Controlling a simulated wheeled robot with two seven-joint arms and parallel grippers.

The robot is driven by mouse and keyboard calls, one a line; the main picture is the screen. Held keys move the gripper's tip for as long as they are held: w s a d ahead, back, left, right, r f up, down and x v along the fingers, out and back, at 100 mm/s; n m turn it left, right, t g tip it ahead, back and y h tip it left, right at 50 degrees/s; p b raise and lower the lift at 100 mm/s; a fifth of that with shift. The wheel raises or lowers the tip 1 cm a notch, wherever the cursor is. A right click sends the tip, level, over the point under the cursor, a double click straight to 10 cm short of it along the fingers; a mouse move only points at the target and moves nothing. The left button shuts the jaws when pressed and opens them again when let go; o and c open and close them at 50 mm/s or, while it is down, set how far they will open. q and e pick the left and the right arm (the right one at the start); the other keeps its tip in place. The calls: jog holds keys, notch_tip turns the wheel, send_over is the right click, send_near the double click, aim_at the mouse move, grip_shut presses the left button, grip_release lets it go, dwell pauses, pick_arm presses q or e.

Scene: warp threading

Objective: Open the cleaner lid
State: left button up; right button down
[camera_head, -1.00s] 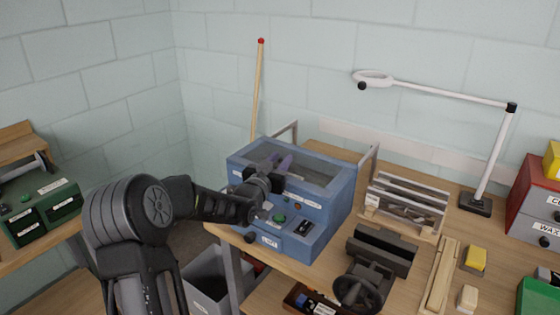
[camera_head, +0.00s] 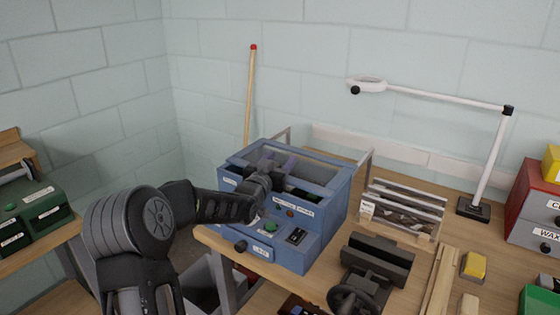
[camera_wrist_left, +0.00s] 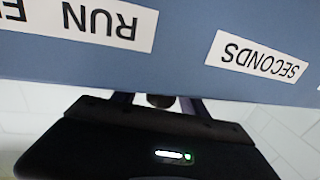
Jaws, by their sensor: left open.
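The cleaner (camera_head: 318,225) is a blue box with a sloped front panel, standing at the left end of the wooden table. Its lid (camera_head: 325,166) is a blue frame around a see-through pane on top; I cannot tell whether it is slightly raised. My left gripper (camera_head: 275,162) is over the front left part of the lid, its purple fingers apart. In the left wrist view the fingers (camera_wrist_left: 160,98) reach past the edge of the blue labelled panel (camera_wrist_left: 185,62). A small dark round thing (camera_wrist_left: 160,101) shows between them; contact is unclear. My right gripper is out of view.
A white lamp arm (camera_head: 440,96) spans the back right. A red-tipped stick (camera_head: 250,95) leans on the wall behind. A green box (camera_head: 35,215) sits far left.

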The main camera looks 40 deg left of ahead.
pick_arm(q)
jog(key=shift+s, duration=0.3)
jog(key=b+v, duration=0.2)
jog(key=v, duration=0.4)
jog(key=shift+d, duration=0.1)
jog(key=shift+s+d, duration=0.1)
jog(key=shift+s, duration=0.45)
